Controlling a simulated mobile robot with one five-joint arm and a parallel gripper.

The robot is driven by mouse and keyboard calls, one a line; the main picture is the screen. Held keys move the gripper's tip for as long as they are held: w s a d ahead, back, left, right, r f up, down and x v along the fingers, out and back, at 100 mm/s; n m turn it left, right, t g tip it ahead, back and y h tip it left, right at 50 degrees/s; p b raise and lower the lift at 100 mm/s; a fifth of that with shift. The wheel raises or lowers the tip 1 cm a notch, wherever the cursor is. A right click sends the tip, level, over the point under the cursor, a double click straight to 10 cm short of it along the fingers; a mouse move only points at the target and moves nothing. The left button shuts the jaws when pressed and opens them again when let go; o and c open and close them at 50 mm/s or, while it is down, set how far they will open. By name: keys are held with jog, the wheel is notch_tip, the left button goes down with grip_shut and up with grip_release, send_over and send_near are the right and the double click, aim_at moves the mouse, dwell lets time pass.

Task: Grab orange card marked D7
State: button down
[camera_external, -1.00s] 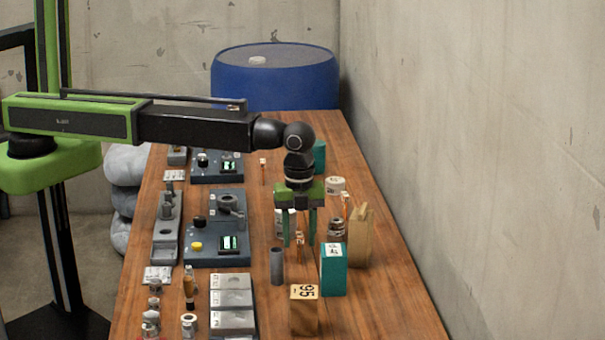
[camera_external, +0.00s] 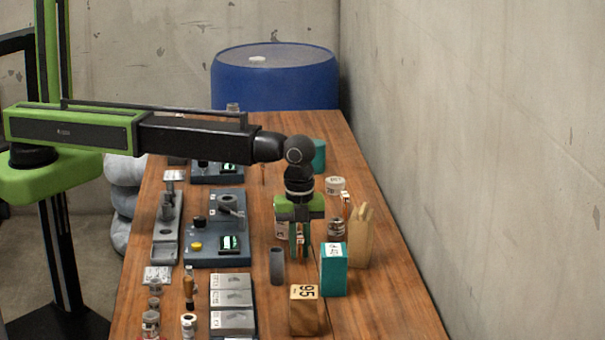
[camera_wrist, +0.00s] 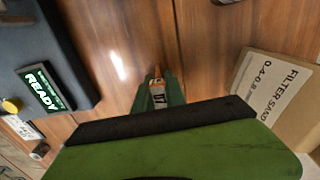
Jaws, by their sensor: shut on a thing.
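The small orange card (camera_wrist: 158,94), with a white label that appears to read D7, shows between the green fingers in the wrist view. Its orange tip sticks out past them. My gripper (camera_wrist: 159,97) is shut on the card. In the external view my gripper (camera_external: 299,250) points straight down over the wooden bench, its green fingers close together. Only a bit of the card's label (camera_external: 301,240) shows there; the fingers hide the rest. I cannot tell whether the card touches the bench.
A teal box (camera_external: 334,270) and a block marked 95 (camera_external: 304,312) stand in front. A tan filter sand bag (camera_external: 360,240) stands to the right. A grey tube (camera_external: 277,265) stands close left. A device with a READY screen (camera_wrist: 43,88) lies farther left.

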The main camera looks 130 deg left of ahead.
aim_at(300, 235)
jog(key=shift+r+p, duration=0.55)
notch_tip(300, 235, up, 4)
jog(key=p, duration=0.4)
jog(key=s+d+r+p, duration=0.2)
jog(key=d+r+p, duration=0.4)
jog(key=d, duration=0.5)
jog(key=shift+d, duration=0.25)
